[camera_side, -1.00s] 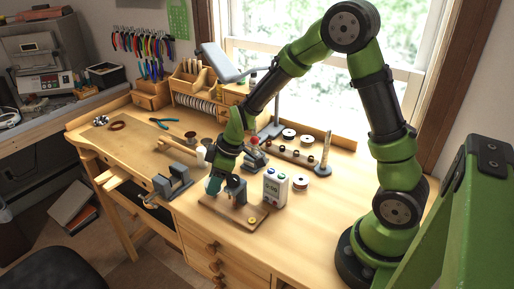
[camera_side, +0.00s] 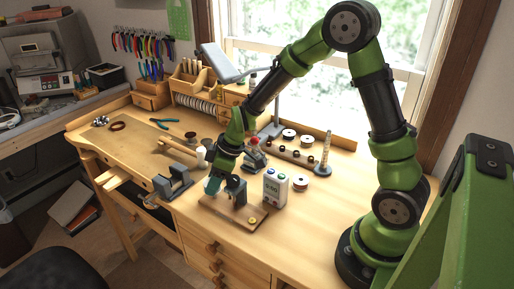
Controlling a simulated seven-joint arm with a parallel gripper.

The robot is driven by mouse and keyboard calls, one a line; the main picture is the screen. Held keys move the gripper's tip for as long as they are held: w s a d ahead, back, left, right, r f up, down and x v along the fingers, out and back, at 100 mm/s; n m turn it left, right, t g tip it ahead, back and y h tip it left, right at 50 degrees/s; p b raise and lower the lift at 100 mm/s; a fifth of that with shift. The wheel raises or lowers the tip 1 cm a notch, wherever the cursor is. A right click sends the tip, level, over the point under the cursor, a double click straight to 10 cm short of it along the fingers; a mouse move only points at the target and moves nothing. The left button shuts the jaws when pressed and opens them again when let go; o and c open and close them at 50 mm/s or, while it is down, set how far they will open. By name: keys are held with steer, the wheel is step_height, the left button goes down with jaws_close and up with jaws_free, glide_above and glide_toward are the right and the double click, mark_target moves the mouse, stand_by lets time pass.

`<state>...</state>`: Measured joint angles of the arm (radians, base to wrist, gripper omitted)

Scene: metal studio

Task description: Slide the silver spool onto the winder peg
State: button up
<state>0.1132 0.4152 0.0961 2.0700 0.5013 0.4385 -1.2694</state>
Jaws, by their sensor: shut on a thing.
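My gripper (camera_side: 226,187) points down over the wooden winder board (camera_side: 232,221) near the front edge of the bench. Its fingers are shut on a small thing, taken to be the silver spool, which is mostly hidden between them. The grey winder parts stand on the board at the gripper. The peg cannot be made out behind the fingers, so I cannot tell whether the spool is around it or above it. A small yellow knob (camera_side: 252,221) sits at the board's right end.
A grey vise (camera_side: 172,182) is to the left. A rack of small spools (camera_side: 291,153) and an upright post (camera_side: 325,155) stand behind. The right bench top is clear.

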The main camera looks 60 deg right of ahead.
steer(key=f, duration=0.2)
steer(key=shift+s+a+f, duration=0.1)
steer(key=shift+a+f, duration=0.1)
steer(key=shift+f, duration=0.2)
steer(key=o, duration=1.1)
steer(key=shift+w+r+v, duration=0.1)
steer(key=shift+w+v, duration=0.1)
steer(key=shift+v, duration=1.55)
steer(key=shift+w+r+v, duration=0.1)
steer(key=shift+w+v, duration=0.1)
steer(key=shift+v, duration=1.6)
steer(key=shift+w+r+v, duration=0.1)
steer(key=shift+w+v, duration=0.1)
steer(key=shift+v, duration=1.55)
steer(key=shift+a, duration=0.1)
steer(key=s+r+m+t, duration=0.1)
steer(key=s+r+m, duration=0.2)
steer(key=s+r, duration=0.1)
steer(key=s+a+r+m+t, duration=0.1)
steer(key=s+r+m, duration=0.3)
steer(key=s, duration=0.3)
steer(key=s+r+m+t, duration=0.1)
steer(key=s+r+m, duration=0.2)
steer(key=s+r, duration=0.1)
steer(key=shift+s+a+m+h, duration=0.25)
steer(key=shift+s+m+h, duration=0.15)
steer(key=shift+s, duration=0.45)
